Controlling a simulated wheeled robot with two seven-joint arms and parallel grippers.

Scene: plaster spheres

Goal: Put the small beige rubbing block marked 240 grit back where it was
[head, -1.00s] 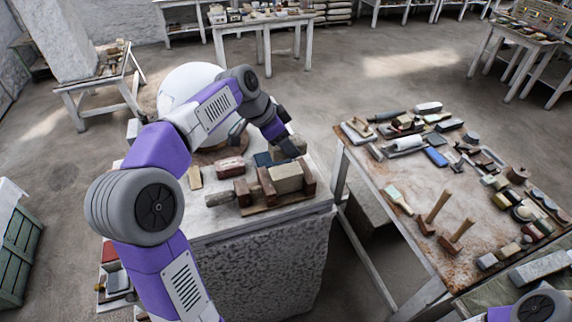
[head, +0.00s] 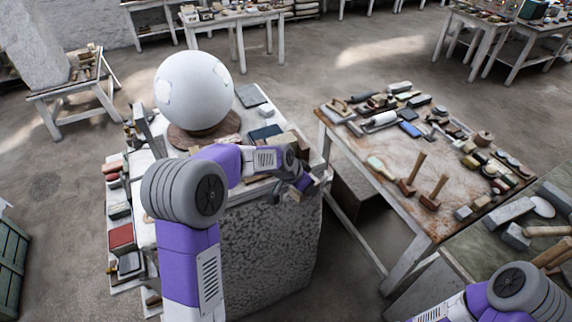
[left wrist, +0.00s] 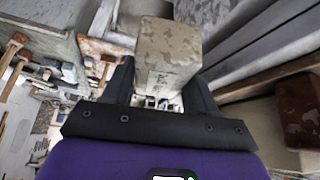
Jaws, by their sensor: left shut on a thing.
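My left gripper (left wrist: 160,88) is shut on a small beige block (left wrist: 168,52) with mottled faces. The block sits between the two dark fingers, with a faint dark marking on its near face that I cannot read. In the head view my left gripper (head: 308,186) is at the right front edge of the stone pedestal's top, beside the wooden blocks there. My own arm and gripper hide most of those blocks and the held block. My right arm shows at the lower right, but its gripper is out of view.
A large white sphere (head: 194,92) stands on a round brown base (head: 203,136) at the back of the pedestal. A dark blue block (head: 265,133) lies nearby. In the wrist view a reddish-brown block (left wrist: 299,108) is close at right. A tool-covered table (head: 345,150) stands right of the pedestal.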

